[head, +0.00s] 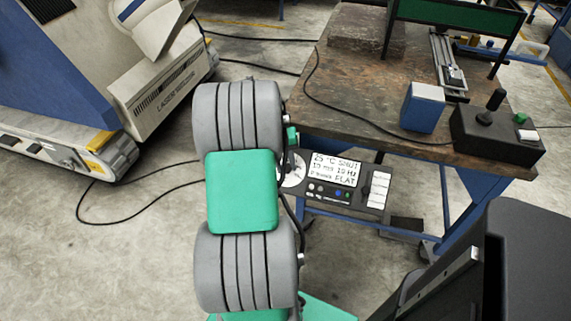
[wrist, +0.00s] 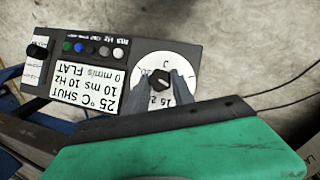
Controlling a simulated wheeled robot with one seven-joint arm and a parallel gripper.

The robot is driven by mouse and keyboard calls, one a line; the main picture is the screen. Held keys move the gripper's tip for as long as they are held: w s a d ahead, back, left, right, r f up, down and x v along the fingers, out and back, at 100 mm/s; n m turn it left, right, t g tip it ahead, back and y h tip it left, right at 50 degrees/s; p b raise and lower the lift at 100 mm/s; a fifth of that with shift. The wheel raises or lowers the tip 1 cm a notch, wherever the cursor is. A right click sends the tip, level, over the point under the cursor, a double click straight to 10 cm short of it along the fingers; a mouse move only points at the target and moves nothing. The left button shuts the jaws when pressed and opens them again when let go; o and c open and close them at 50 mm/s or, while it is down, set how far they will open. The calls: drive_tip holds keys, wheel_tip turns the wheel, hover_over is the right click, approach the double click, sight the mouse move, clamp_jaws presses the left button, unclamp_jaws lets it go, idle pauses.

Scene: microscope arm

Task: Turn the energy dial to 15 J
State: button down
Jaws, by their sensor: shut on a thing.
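The energy dial is a white round plate (wrist: 165,62) marked J with a black knob (wrist: 159,80) at its middle. It sits at one end of a dark control panel (wrist: 122,50). My gripper (wrist: 160,84) is shut on the knob, one grey finger on each side. The numbers near the fingers are upside down and partly covered; I cannot tell which one the knob points to. In the head view the dial (head: 292,172) shows only in part beside my arm, and my fingers there are mostly hidden.
The panel has a display (head: 336,170) reading 25 °C, SHUT, 10 ms, 10 Hz and FLAT, with several small buttons. A workbench (head: 345,95) with a blue block (head: 423,107) and a black control box (head: 497,135) stands behind it. A large machine (head: 150,85) stands left. Cables cross the floor.

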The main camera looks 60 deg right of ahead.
drive_tip(key=shift+m, duration=0.3)
drive_tip(key=m+t+b, duration=0.1)
drive_tip(key=m+t, duration=0.1)
drive_tip(key=shift+s+d+m+y+b, duration=0.15)
drive_tip(key=shift+s+m+y+b, duration=0.15)
drive_tip(key=shift+m+b, duration=0.1)
drive_tip(key=shift+r+m+t+p, duration=0.15)
drive_tip(key=shift+m+t+p, duration=0.55)
drive_tip(key=shift+m, duration=0.5)
drive_tip(key=shift+s+m+t+p, duration=0.1)
drive_tip(key=shift+m+t+p, duration=0.3)
drive_tip(key=shift+m+t, duration=0.25)
drive_tip(key=shift+m, duration=0.25)
drive_tip(key=c, duration=1.1)
unclamp_jaws()
drive_tip(key=p+v, duration=0.1)
drive_tip(key=v, duration=0.6)
drive_tip(key=shift+s+r, duration=0.1)
drive_tip(key=shift+r, duration=0.2)
